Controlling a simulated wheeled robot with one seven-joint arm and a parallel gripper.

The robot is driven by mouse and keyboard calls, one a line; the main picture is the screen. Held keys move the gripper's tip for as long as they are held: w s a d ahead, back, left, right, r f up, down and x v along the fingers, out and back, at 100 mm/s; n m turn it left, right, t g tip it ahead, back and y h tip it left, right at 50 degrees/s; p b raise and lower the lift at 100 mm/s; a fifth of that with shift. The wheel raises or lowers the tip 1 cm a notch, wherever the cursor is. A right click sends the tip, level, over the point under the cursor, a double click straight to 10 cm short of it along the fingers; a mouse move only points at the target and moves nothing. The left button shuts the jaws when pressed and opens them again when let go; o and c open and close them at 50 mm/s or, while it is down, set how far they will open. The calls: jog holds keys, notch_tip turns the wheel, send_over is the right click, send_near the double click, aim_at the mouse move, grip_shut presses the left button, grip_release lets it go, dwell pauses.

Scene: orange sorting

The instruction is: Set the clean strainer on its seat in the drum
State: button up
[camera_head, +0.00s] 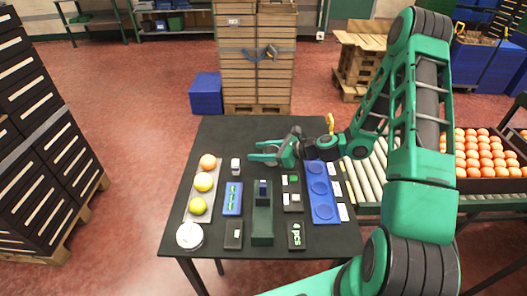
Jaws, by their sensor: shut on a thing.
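My gripper (262,152) is over the far middle of the dark table, its fingers pointing left. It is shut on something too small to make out. I cannot tell whether that thing is the strainer. No drum with a strainer seat can be picked out for certain. A round white container (189,236) stands at the table's near left corner. A dark green box-shaped fixture (262,225) with a blue piece (263,189) at its far end stands near the table's middle, below the gripper in the picture.
A tray (209,181) holds three orange and yellow fruits at left. A roller conveyor (371,179) and an orange-filled crate (487,185) are right.

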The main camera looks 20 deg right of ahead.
jog(key=shift+f, duration=0.1)
jog(key=o, duration=1.1)
jog(key=shift+d, duration=0.1)
jog(key=v, duration=1.1)
jog(key=shift+s, duration=0.1)
jog(key=shift+s+d+r, duration=0.15)
jog(key=shift+s+r, duration=0.15)
jog(key=shift+r, duration=0.05)
